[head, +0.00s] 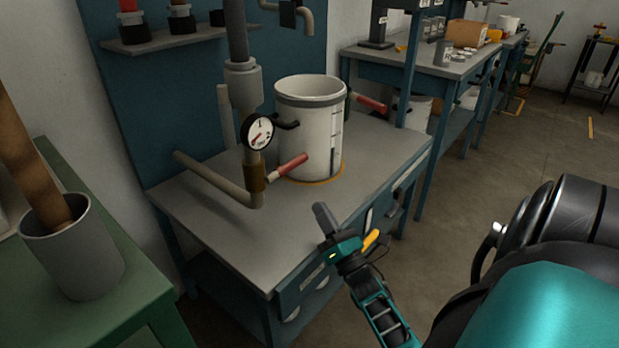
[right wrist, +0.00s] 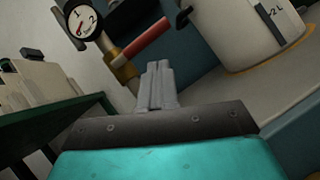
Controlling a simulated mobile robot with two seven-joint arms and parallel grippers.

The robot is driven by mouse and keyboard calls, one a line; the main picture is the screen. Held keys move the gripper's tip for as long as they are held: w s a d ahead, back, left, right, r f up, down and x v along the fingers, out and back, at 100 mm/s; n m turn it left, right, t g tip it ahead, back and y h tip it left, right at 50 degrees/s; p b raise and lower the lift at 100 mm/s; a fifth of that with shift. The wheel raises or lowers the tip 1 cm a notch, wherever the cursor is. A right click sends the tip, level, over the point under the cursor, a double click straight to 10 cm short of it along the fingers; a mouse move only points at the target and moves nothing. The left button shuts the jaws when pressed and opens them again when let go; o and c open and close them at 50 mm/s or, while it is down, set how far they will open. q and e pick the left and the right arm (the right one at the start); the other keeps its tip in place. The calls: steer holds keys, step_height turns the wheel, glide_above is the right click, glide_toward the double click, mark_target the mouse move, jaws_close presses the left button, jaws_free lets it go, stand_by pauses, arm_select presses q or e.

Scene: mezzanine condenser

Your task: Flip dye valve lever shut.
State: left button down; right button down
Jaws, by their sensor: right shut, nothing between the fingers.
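A red-handled lever (head: 290,167) sticks out to the right and slightly upward from a brass valve body (head: 255,178) on the beige pipe, below a round dial gauge (head: 258,132). In the right wrist view the red lever (right wrist: 146,38) lies just beyond my fingertips, with the gauge (right wrist: 82,20) to its upper left. My right gripper (head: 322,214) is shut and empty, in front of the lever near the bench's front edge, apart from it. In the right wrist view its fingers (right wrist: 158,82) are together. My left gripper is not in view.
A white graduated pot (head: 310,118) stands on the grey bench (head: 215,222), right behind the lever. A second red handle (head: 370,103) shows beyond the pot. A grey cylinder (head: 72,245) holding a brown rod stands on the green table at left. The bench's front left is clear.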

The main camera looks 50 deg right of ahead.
steer(key=v, duration=0.3)
steer(key=shift+s+f, duration=0.2)
steer(key=shift+s, duration=0.05)
stand_by(0.4)
